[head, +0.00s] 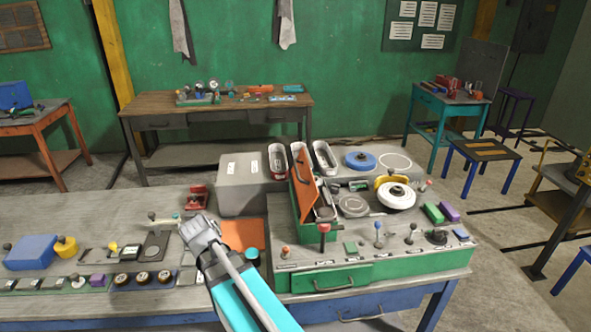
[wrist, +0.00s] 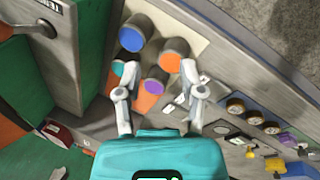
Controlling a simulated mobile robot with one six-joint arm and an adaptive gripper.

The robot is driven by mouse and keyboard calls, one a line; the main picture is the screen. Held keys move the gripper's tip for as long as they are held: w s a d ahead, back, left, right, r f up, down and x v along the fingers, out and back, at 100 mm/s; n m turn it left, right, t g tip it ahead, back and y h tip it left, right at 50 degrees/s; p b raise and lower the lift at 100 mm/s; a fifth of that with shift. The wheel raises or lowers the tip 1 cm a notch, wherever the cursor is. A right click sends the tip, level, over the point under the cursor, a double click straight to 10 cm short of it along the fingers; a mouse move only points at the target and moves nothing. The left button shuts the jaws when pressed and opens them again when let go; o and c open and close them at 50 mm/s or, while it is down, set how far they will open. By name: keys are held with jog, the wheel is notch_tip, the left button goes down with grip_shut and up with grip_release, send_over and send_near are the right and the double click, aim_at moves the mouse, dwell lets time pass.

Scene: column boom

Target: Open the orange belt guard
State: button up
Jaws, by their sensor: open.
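The orange belt guard (head: 304,188) is an orange panel with a dark handle on the green-based machine at the right of the bench in the head view. It stands steeply tilted, with discs to its right. How far its hinge has turned I cannot tell. My gripper (head: 200,226) is to the left of the guard and apart from it, over the bench. In the wrist view my gripper (wrist: 158,75) has its two fingers spread, with nothing clearly held between them. Cylinders with coloured ends show beyond the fingers.
A grey block (head: 246,184) stands left of the guard, with a flat orange plate (head: 243,235) in front. Levers and knobs, including a red one (head: 324,230), line the machine's front. Blue (head: 32,251) and yellow items lie at the bench's left.

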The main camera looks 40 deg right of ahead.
jog(key=w+d+r+m+h+p, duration=0.1)
jog(key=w+d+r+h, duration=0.3)
jog(key=d, duration=0.3)
jog(key=w+d+r+h+p, duration=0.1)
jog(key=w+d+r+h, duration=0.3)
jog(key=d, duration=0.3)
jog(key=m+g+h, duration=0.1)
jog(key=g+h, duration=0.1)
jog(key=h, duration=0.2)
send_near(296, 168)
jog(key=a, duration=0.4)
jog(key=shift+w+d+p, duration=0.15)
jog(key=shift+w+p, duration=0.2)
jog(key=shift+w, duration=0.05)
jog(key=b+x, duration=0.3)
jog(key=x, duration=1.1)
jog(key=shift+r, duration=0.15)
jog(key=shift+s, duration=0.1)
grip_shut()
